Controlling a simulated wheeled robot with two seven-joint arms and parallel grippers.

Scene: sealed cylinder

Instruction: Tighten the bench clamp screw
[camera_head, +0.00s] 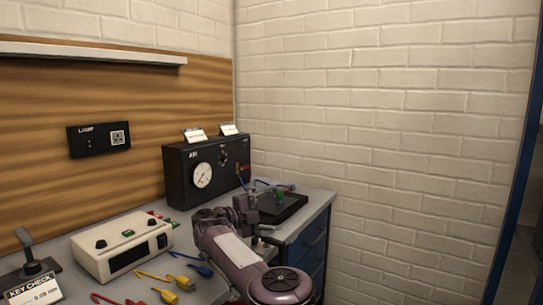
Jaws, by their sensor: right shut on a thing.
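My right arm rises from the bottom of the head view. Its gripper (247,208) is at the right end of the bench, shut on what looks like the bench clamp screw (253,193), a small dark upright part. The fingers and wrist hide much of the clamp, so the exact grip is hard to see. A black plate (287,207) with a small green part (280,191) lies just right of the gripper. My left gripper is not in view.
A black gauge box (207,168) stands behind the gripper. A cream instrument (122,250), several coloured leads (180,282) and a key check stand (35,289) lie to the left. The grey bench (318,197) ends at right above blue drawers (313,246).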

